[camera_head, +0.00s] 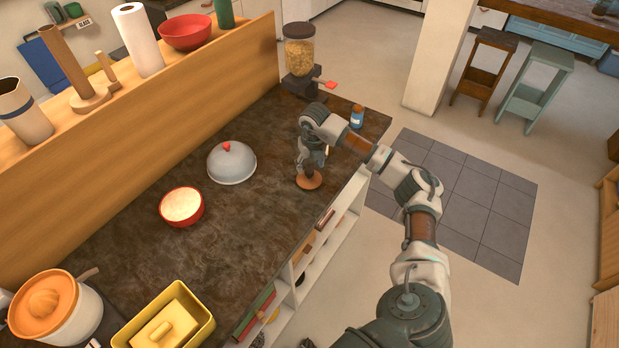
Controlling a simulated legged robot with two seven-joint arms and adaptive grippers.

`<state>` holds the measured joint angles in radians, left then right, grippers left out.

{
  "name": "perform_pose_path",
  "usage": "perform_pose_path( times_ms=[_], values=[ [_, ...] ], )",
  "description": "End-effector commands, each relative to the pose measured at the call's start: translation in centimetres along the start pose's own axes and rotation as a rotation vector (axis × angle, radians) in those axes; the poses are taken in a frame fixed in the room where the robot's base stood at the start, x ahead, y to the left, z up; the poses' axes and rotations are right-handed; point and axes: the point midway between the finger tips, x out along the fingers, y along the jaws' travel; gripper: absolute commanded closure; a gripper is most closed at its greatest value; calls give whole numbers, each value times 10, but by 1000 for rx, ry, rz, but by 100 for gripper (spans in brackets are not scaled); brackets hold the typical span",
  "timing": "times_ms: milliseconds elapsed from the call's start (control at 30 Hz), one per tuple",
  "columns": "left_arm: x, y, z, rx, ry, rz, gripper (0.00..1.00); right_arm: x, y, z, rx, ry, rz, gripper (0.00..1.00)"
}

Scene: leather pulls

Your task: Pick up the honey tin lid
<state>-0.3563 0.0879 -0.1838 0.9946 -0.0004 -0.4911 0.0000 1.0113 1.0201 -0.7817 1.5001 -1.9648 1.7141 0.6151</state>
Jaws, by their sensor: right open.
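My right arm reaches in from the lower right, and its gripper (311,168) points down over the dark counter. The gripper is open, directly above a flat, round, reddish-brown piece (308,181) near the counter's front edge. This piece is the likeliest honey tin lid, but I cannot read any marking on it. The gripper hides part of its top, and I cannot tell whether the fingers touch it. A small pale thing shows partly behind the gripper. My left gripper is not in view.
A grey dome with a red knob (231,163) and a red bowl (182,206) stand left of the gripper. A cereal dispenser (300,55) and a blue bottle (357,117) stand beyond it. A yellow dish (168,322) is at lower left. Bare counter lies between them.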

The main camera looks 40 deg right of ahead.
Motion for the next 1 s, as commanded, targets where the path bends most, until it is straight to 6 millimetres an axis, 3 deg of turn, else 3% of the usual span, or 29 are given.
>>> perform_pose_path(
  times_ms=[233,533,700,800,1000],
  values=[
    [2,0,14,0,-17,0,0,38,2,-2,1,3,-1,37],
    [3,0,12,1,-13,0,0,43,2,-2,1,1,0,37],
    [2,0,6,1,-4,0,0,43,2,-1,1,1,0,80],
    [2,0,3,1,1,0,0,43,2,-1,1,1,-1,100],
    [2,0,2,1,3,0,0,43,2,-1,1,1,0,100]
  ],
)
